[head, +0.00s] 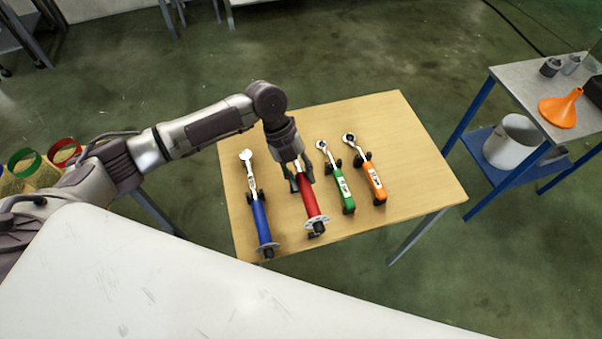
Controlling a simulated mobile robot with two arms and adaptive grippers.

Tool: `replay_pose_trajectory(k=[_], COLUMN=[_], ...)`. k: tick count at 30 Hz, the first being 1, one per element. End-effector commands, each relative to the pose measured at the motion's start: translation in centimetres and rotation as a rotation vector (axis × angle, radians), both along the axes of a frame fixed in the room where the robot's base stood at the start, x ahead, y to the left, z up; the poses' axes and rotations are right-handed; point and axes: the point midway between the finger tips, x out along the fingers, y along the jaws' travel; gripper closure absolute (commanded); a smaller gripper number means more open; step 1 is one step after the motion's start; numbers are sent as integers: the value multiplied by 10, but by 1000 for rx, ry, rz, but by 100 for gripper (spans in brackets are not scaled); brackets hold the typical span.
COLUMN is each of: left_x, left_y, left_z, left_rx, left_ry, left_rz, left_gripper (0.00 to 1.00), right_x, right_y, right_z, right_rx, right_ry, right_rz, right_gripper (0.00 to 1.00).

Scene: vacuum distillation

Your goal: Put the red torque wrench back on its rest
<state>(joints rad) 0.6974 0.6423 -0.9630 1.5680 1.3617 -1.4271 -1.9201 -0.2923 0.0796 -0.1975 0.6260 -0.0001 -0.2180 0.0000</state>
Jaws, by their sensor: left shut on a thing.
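The red torque wrench (308,199) is on or just above the wooden table, lying lengthwise between the blue wrench (260,222) and the green wrench (341,185). My left gripper (301,178) points down and is shut on the red wrench near the upper end of its handle. The wrench's head is hidden behind the gripper. A dark rest piece (316,234) shows at the lower end of the red handle. I cannot tell whether the wrench bears on its rest or hovers slightly over it. My right gripper is out of view.
The blue, green and orange (375,182) wrenches lie on dark rests on the wooden table (420,170). The table's right side is clear. A blue-framed cart (520,85) with an orange funnel (560,108) and a white bucket (511,140) stands at right.

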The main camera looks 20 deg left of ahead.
Motion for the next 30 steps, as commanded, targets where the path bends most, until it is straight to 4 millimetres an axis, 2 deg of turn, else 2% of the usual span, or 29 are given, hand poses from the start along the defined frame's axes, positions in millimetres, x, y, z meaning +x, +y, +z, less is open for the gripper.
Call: replay_pose_trajectory(k=[5,15,30], left_x=[1,1,1], left_y=[-1,-1,-1], left_z=[-16,-43,-48], left_rx=[-3,-3,-4], left_ry=[-3,-2,-4], left_rz=[1,1,0], left_gripper=[100,100,100], right_x=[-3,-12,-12], right_y=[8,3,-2], right_z=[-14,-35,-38], right_rx=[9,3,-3], right_ry=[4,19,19], right_rz=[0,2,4], right_gripper=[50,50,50])
